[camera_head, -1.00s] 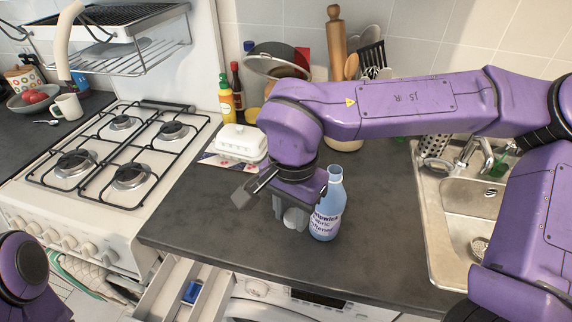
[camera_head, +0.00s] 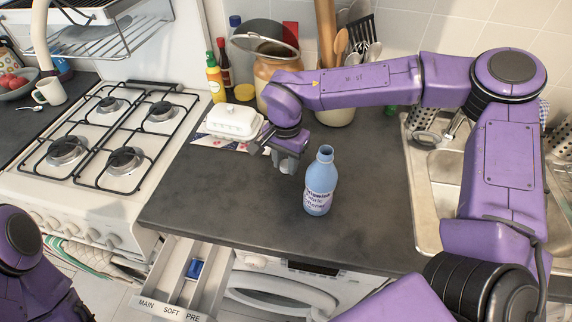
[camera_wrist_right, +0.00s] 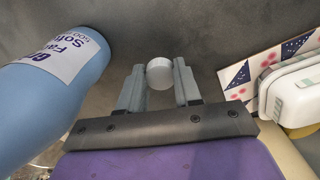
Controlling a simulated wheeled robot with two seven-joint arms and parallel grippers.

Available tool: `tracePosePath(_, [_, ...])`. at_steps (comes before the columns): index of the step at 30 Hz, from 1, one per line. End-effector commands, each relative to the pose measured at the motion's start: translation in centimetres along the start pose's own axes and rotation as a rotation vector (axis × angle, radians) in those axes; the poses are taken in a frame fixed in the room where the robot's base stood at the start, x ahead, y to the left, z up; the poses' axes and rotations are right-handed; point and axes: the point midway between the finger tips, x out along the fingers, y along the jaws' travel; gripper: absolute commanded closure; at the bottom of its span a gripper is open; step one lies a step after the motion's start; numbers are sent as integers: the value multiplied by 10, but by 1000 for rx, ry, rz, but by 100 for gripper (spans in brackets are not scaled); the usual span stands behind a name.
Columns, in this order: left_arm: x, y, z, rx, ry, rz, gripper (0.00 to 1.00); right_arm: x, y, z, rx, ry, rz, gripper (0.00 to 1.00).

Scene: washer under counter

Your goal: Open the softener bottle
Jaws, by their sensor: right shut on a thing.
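The blue softener bottle (camera_head: 320,190) stands upright on the dark counter in the head view, with its narrow neck bare at the top. In the right wrist view its labelled side (camera_wrist_right: 50,85) shows at the left, apart from the fingers. My right gripper (camera_head: 287,165) is behind and left of the bottle. In the right wrist view it is shut on a small white round cap (camera_wrist_right: 159,72) between its fingertips. My left gripper is out of view; only part of that arm shows at the lower left.
An open detergent drawer (camera_head: 172,311) juts out below the counter. A white butter dish (camera_head: 234,122) sits left of the right gripper. A jar (camera_head: 272,70) and utensils stand behind. The stove is left, the sink (camera_head: 428,215) right. The counter's front left is clear.

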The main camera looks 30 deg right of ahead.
Motion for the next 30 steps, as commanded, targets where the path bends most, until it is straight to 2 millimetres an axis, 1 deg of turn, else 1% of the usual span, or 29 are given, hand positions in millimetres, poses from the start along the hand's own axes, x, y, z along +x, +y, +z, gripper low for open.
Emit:
tracePosePath(2, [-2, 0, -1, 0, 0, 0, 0, 5, -2, -4, 2, -1, 2, 100])
tracePosePath(5, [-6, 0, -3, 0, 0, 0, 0, 17, -6, -13, 4, -2, 4, 100])
tracePosePath(6, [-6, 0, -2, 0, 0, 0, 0, 26, -5, -12, 0, -2, 5, 100])
tracePosePath(9, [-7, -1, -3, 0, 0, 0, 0, 41, -5, -11, 0, -2, 3, 100])
tracePosePath(12, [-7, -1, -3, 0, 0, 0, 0, 46, -6, -11, 0, 0, 0, 100])
tracePosePath(21, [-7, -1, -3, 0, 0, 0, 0, 49, -6, -11, 0, 0, 0, 100])
tracePosePath(22, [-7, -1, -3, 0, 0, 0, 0, 49, -6, -11, 0, 0, -1, 60])
tracePosePath(24, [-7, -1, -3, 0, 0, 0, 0, 49, -6, -11, 1, 0, -1, 42])
tracePosePath(30, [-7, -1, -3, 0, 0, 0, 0, 48, -6, -11, 1, 0, 0, 42])
